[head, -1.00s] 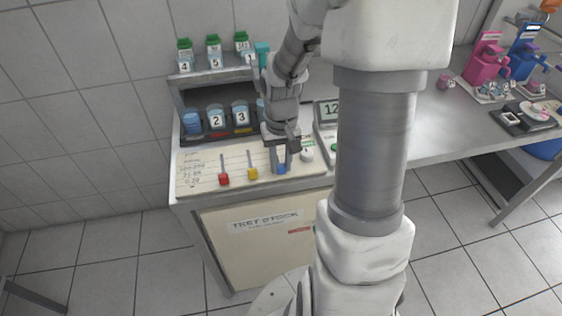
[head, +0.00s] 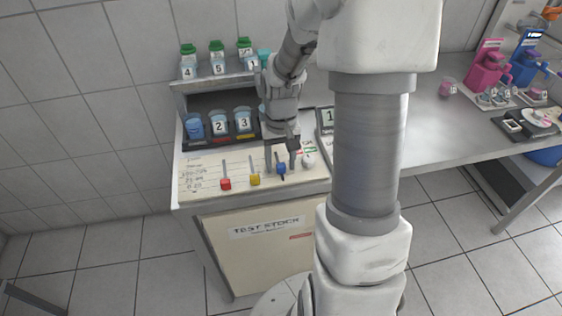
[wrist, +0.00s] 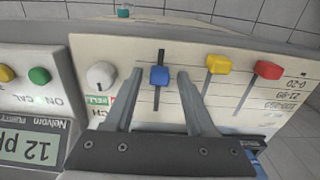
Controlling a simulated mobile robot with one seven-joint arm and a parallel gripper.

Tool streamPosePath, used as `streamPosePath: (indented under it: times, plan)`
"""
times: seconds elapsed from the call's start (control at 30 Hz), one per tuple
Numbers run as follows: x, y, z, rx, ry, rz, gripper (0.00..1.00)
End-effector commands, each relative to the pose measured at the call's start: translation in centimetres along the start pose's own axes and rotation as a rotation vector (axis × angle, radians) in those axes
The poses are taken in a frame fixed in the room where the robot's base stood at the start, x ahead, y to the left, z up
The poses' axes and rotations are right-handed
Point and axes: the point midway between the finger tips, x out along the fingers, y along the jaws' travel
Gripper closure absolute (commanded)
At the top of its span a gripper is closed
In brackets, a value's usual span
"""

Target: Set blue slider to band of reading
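The blue slider (head: 281,168) is the rightmost of three sliders on the pale panel (head: 205,192). In the wrist view the blue knob (wrist: 160,76) sits a little away from the front end of its dark slot. My gripper (head: 281,158) is open; in the wrist view its fingers (wrist: 160,70) stand on either side of the knob, with gaps. The meter display (wrist: 32,148) reads 12, upside down in the wrist view. Printed band labels (wrist: 294,95) include 0-20 and 21-99. The knob looks roughly near the 0-20 line, but I cannot tell exactly.
The yellow slider (head: 255,179) and red slider (head: 226,184) sit left of the blue one, at their front ends. A white knob (wrist: 100,75) is close beside one finger. Green and yellow buttons (wrist: 39,76) lie beyond. Numbered bottles (head: 219,124) stand behind the panel.

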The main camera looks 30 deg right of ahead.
Motion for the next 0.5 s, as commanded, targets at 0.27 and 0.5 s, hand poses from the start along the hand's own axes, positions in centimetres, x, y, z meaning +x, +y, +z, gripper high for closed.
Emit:
streamPosePath:
  times: [0.27, 0.5]
  plan:
    - [0.0, 0.0, 0.0, 0.000, -0.001, 0.001, 0.40]
    - [-2.4, 0.1, -0.1, 0.001, 0.003, 0.002, 0.40]
